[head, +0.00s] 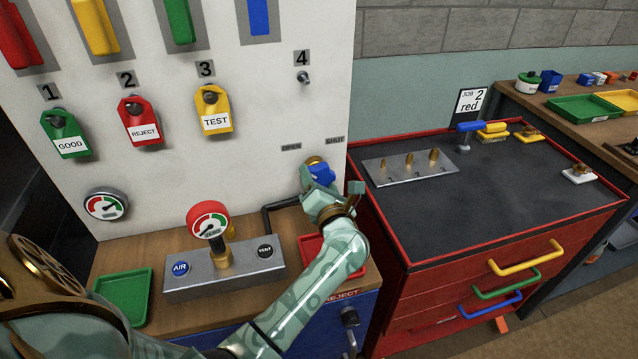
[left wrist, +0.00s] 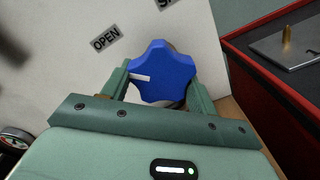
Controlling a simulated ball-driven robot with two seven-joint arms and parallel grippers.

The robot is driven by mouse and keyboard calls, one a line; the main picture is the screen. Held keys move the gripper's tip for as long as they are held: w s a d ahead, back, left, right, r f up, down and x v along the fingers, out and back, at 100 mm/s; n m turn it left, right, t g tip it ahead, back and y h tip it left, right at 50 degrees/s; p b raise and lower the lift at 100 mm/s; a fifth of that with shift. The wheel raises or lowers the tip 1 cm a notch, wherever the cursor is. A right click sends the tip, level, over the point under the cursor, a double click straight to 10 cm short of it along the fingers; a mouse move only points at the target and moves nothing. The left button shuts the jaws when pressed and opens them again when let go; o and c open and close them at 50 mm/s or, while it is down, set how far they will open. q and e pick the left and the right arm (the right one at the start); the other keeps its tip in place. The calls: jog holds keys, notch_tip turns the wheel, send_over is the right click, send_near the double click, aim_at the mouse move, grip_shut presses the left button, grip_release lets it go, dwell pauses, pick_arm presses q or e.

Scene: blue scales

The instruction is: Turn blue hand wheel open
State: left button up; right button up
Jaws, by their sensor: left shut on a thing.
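The blue hand wheel (head: 322,174) is on the white panel, below the small OPEN (head: 291,147) and SHUT (head: 335,141) labels. In the left wrist view the wheel (left wrist: 162,74) is a lobed blue knob with a white pointer mark on its left side, pointing left. My left gripper (head: 320,185) is shut on the wheel, with one finger on each side of it in the wrist view. In the head view the gripper partly covers the wheel. My right gripper is not in view.
A metal block with a red-rimmed gauge (head: 209,224) and AIR and VENT buttons stands left of my left forearm. A green tray (head: 123,296) and a red tray (head: 312,247) lie on the wooden bench. A red cabinet (head: 420,280) with a dark top stands to the right.

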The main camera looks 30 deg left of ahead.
pick_arm(q)
jog(key=shift+d+f+n+b, duration=0.1)
jog(key=shift+f+n+b, duration=0.15)
jog(key=shift+n, duration=0.35)
jog(key=shift+f+n+b, duration=0.1)
jog(key=shift+n+b, duration=0.15)
jog(key=shift+n, duration=0.35)
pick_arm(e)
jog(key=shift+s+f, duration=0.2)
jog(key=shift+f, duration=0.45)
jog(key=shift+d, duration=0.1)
pick_arm(q)
jog(key=o, duration=1)
jog(key=shift+r, duration=0.15)
